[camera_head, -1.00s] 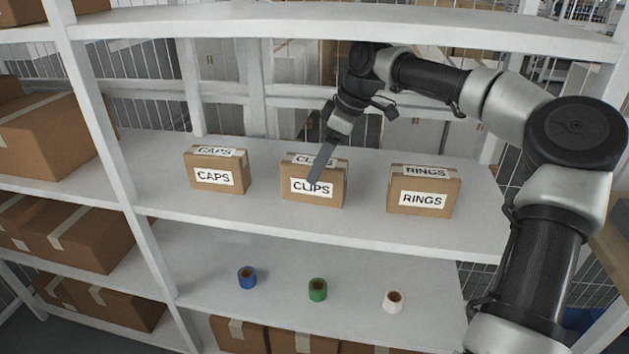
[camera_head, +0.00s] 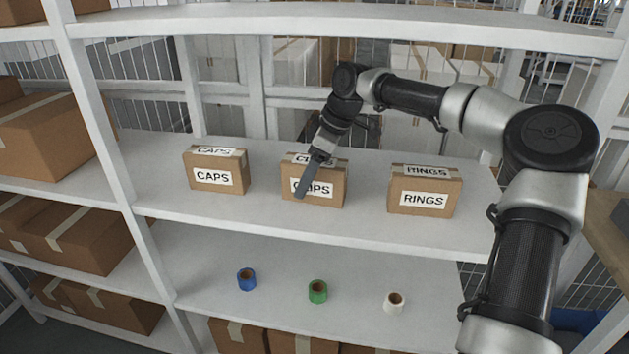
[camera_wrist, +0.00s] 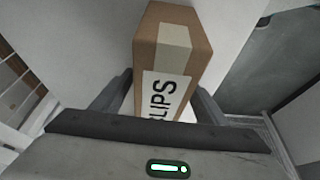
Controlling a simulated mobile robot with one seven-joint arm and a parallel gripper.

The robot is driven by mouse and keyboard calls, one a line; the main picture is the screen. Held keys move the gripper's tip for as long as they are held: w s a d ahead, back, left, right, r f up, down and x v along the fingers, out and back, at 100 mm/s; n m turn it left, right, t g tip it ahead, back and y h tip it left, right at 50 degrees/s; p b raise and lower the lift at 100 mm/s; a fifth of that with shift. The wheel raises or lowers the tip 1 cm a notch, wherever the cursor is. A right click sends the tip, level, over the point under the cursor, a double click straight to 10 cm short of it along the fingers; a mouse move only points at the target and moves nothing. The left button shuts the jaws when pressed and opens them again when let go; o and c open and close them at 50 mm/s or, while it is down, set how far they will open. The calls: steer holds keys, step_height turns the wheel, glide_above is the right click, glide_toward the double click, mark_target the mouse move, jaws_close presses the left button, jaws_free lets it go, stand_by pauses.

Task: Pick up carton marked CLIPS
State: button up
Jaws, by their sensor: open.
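The carton marked CLIPS (camera_head: 329,190) is a brown box with white labels and stands in the middle of the white shelf. My gripper (camera_head: 301,193) is in front of it in the head view and covers part of its front label. In the wrist view the carton (camera_wrist: 184,50) lies between the two open fingers, with light tape along one face and the letters LIPS readable. The gripper (camera_wrist: 160,100) is open, with a finger on each side of the carton. Its near end is hidden behind the gripper body. I cannot tell whether the fingers touch it.
The CAPS carton (camera_head: 216,172) stands to the left and the RINGS carton (camera_head: 424,192) to the right on the same shelf (camera_head: 270,212). A shelf board (camera_head: 330,28) runs above. Below lie a blue roll (camera_head: 247,279), a green roll (camera_head: 318,291) and a white roll (camera_head: 394,302).

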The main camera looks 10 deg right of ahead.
steer(key=shift+f+b, duration=0.2)
steer(key=shift+b, duration=0.15)
stand_by(0.3)
steer(key=c, duration=1.4)
steer(key=shift+r, duration=0.1)
